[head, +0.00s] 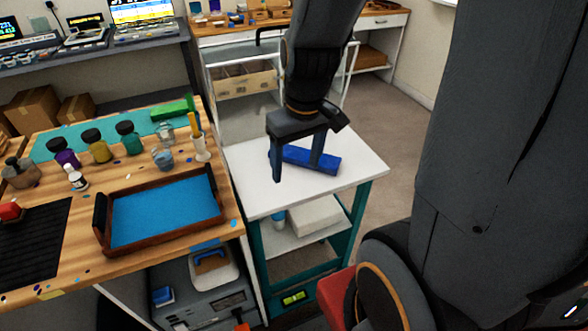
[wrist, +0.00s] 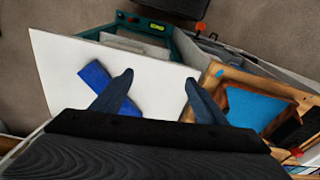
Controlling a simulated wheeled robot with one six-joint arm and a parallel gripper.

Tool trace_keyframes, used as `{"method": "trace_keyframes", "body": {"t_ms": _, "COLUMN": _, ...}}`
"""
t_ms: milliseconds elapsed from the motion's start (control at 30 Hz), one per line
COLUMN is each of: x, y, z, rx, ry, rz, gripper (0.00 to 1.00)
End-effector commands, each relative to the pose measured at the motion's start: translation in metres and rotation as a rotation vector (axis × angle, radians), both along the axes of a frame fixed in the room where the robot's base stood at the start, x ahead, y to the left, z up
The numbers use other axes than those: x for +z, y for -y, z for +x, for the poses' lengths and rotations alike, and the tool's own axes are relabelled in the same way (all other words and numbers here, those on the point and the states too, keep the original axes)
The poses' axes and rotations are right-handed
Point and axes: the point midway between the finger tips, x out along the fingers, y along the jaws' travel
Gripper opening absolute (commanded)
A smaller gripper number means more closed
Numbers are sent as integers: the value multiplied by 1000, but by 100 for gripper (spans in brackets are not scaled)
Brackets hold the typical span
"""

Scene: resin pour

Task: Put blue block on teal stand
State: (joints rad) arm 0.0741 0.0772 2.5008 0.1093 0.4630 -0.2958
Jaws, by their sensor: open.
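The blue block (head: 298,156) is a long bar lying flat on the white top of the teal stand (head: 255,195). My gripper (head: 297,174) is open and empty, pointing down over the stand at the block. In the wrist view, the blue block (wrist: 95,76) lies at the left finger, which hides part of it. The space between the fingertips (wrist: 159,76) shows bare white top of the teal stand (wrist: 60,60). I cannot tell whether the left finger touches the block.
A wooden bench (head: 225,228) adjoins the stand on the left, with a blue-filled tray (head: 103,240), several bottles and a green object (head: 172,112). A white box (head: 315,215) sits on the stand's lower shelf. The stand's top is otherwise clear.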

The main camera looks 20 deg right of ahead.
Motion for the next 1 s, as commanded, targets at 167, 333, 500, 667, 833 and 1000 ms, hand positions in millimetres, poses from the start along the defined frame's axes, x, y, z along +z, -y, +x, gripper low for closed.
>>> {"method": "trace_keyframes", "body": {"t_ms": 167, "x": 1, "y": -13, "z": -17, "rx": -95, "ry": 7, "rz": -22, "gripper": 67}}
{"method": "trace_keyframes", "body": {"t_ms": 333, "x": 1, "y": -15, "z": -21, "rx": -127, "ry": 9, "rz": -26, "gripper": 67}}
{"method": "trace_keyframes", "body": {"t_ms": 500, "x": 1, "y": -15, "z": -20, "rx": -128, "ry": 9, "rz": -26, "gripper": 67}}
{"method": "trace_keyframes", "body": {"t_ms": 667, "x": 1, "y": -15, "z": -20, "rx": -128, "ry": 9, "rz": -26, "gripper": 67}}
{"method": "trace_keyframes", "body": {"t_ms": 833, "x": 1, "y": -15, "z": -20, "rx": -128, "ry": 9, "rz": -25, "gripper": 67}}
{"method": "trace_keyframes", "body": {"t_ms": 1000, "x": 1, "y": -15, "z": -20, "rx": -128, "ry": 9, "rz": -25, "gripper": 67}}
